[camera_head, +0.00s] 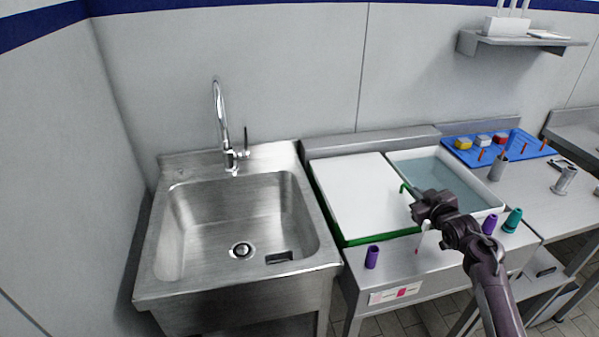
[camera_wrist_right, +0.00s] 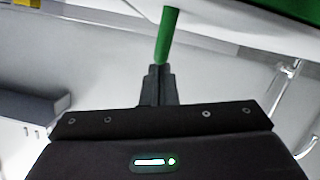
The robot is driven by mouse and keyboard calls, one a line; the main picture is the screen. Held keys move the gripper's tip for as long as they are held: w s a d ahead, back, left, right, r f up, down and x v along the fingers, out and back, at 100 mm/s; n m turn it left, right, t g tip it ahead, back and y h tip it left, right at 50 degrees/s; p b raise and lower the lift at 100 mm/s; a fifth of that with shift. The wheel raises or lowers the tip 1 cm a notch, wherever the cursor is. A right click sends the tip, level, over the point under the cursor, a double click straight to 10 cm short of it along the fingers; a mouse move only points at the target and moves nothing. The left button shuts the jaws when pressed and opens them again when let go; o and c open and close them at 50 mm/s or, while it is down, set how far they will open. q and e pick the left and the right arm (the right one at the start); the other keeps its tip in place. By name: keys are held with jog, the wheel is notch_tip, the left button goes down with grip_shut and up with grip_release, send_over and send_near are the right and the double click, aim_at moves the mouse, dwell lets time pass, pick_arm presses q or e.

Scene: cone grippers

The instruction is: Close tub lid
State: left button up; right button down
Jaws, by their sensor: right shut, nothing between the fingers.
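An open white tub (camera_head: 487,211) with a pale blue inside stands right of the sink. Left of it is a flat white panel (camera_head: 355,195) with a green edge, which looks like the lid. A thin green bar (camera_head: 404,187) shows at the panel's right side, by my right gripper (camera_head: 414,196). In the right wrist view the gripper (camera_wrist_right: 159,68) is shut and empty, with the green bar (camera_wrist_right: 167,35) just beyond its fingertips. I cannot tell whether they touch. My right arm hides part of the tub's near side. My left gripper is out of view.
A steel sink (camera_head: 169,285) with a tall faucet (camera_head: 220,120) is at left. Purple cups (camera_head: 371,257) and a teal cup (camera_head: 512,220) stand along the front edge. A blue tray (camera_head: 525,148) with small items lies behind right. A wall shelf (camera_head: 520,40) is above.

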jog(key=shift+f, duration=0.5)
dwell(0.3)
